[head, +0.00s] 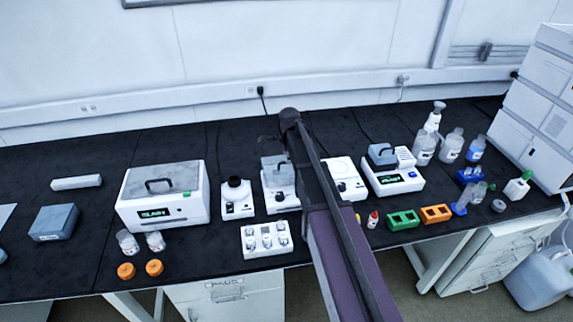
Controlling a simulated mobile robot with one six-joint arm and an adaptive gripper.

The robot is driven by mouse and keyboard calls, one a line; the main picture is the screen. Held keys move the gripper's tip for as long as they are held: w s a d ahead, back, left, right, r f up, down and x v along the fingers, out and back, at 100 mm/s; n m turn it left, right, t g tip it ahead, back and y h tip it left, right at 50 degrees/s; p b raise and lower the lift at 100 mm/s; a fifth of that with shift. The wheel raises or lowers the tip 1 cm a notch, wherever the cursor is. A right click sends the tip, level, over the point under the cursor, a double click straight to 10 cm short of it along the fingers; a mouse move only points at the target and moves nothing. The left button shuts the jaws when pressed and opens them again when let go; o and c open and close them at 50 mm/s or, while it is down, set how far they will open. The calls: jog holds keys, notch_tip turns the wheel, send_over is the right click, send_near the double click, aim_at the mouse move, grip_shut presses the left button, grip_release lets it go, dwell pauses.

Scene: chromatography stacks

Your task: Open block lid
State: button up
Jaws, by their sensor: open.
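Three devices with grey lids are in the head view, and I cannot tell which one is the block. A small white unit (281,200) at the centre has a grey handled lid (273,166), partly hidden by my arm. A white unit with a green display (398,185) on the right has a smaller grey handled lid (382,154). A large white box (190,209) on the left has a wide grey lid (180,177). All three lids look closed. My gripper (268,139) shows only as a small dark shape near the arm's end, behind the central unit, apparently open and empty.
A white vial rack (265,251) stands in front of the central unit, and a white device with a dark top (236,198) is left of it. Green (403,220) and orange (436,214) racks are at right front. Bottles (451,146) stand behind.

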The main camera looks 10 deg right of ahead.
jog(key=shift+w+f+b, duration=0.2)
jog(key=shift+f+b, duration=0.6)
jog(key=shift+f, duration=0.35)
grip_shut()
